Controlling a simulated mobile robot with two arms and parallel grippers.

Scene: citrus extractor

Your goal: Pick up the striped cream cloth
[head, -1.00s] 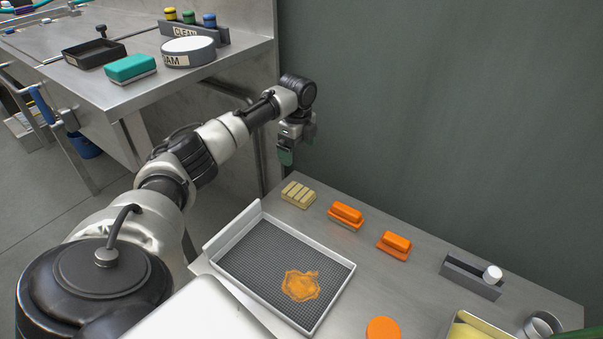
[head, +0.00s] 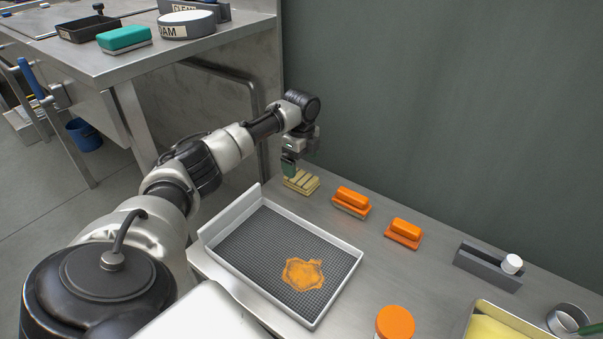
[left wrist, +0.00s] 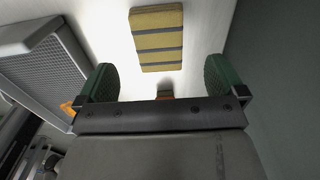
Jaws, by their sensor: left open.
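The striped cream cloth (head: 303,182) lies on the metal table near its back left corner, beside the tray. In the left wrist view the cloth (left wrist: 157,38) is a yellowish block with dark stripes, lying beyond and between the fingertips. My left gripper (head: 289,168) is just above the cloth's left part in the head view and hides some of it. In the left wrist view its green-padded fingers (left wrist: 161,82) are spread apart with nothing between them. I cannot tell whether they touch the cloth. My right gripper is not identifiable; a green tip shows at the bottom right edge.
A white-rimmed tray (head: 228,278) with a dark mesh and an orange stain stands in front. Two orange blocks on orange bases (head: 351,200) (head: 404,233) sit to the right. A grey holder (head: 488,267) stands farther right. The wall (head: 430,110) is close behind.

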